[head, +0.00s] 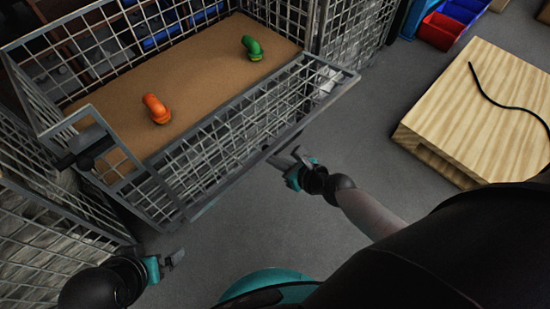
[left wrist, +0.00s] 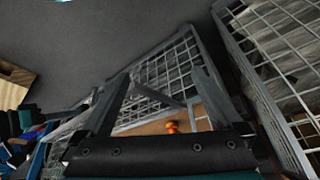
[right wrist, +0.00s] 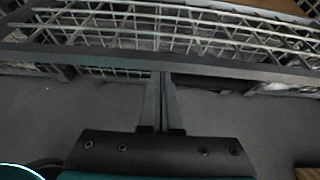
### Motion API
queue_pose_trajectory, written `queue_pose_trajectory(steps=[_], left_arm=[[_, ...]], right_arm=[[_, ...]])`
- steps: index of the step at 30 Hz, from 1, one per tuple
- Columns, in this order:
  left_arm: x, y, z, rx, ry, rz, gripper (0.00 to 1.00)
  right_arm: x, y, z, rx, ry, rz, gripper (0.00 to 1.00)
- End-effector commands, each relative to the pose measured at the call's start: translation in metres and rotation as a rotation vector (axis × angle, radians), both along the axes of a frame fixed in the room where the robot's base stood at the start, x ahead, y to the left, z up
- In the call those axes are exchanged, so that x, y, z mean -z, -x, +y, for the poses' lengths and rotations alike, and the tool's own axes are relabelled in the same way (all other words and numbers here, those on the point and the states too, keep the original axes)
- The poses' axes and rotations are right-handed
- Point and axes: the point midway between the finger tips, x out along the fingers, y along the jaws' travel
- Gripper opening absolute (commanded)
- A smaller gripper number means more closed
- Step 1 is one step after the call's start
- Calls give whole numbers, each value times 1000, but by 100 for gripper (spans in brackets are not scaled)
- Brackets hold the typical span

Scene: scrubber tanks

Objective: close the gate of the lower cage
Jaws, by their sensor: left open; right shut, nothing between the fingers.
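The cage is a grey wire-mesh box with a brown floor (head: 105,100). A long mesh panel with a grey frame, seemingly its gate (head: 240,128), runs along its front and seems to lean outward; its exact angle is hard to judge. My right gripper (head: 288,160) is shut and empty, just outside the panel's near rail. In the right wrist view its fingertips (right wrist: 162,76) point at a dark rail (right wrist: 220,68); contact is unclear. My left gripper (head: 174,259) is open and empty, below the panel's left end. Its spread fingers (left wrist: 160,85) face mesh.
An orange curved piece (head: 156,109) and a green one (head: 252,47) lie on the cage floor. Another mesh panel (head: 50,240) stands at lower left. A wooden block (head: 480,105) with a black cable is at right. Grey floor (head: 240,225) between my arms is clear.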

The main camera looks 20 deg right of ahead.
Motion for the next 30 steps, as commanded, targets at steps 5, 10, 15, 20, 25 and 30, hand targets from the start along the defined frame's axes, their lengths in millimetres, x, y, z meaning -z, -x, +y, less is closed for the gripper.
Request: queue_pose_trajectory(steps=[5,10,15,20,25,30], left_arm=[[0,0,0,0,0,-1,99],[-1,-1,0,-1,1,-2,99],[0,-1,0,-1,1,-5,99],[3,-1,0,-1,0,2,99],[5,-1,0,0,0,5,99],[8,-1,0,0,-1,10,99]], right_arm=[[-1,-1,0,1,-1,-4,0],[-2,-1,0,2,-1,-4,0],[-3,-2,0,1,0,-5,0],[-3,-2,0,2,1,-5,0],[-4,-3,-1,3,1,-5,0],[-6,-4,-1,3,3,-4,0]])
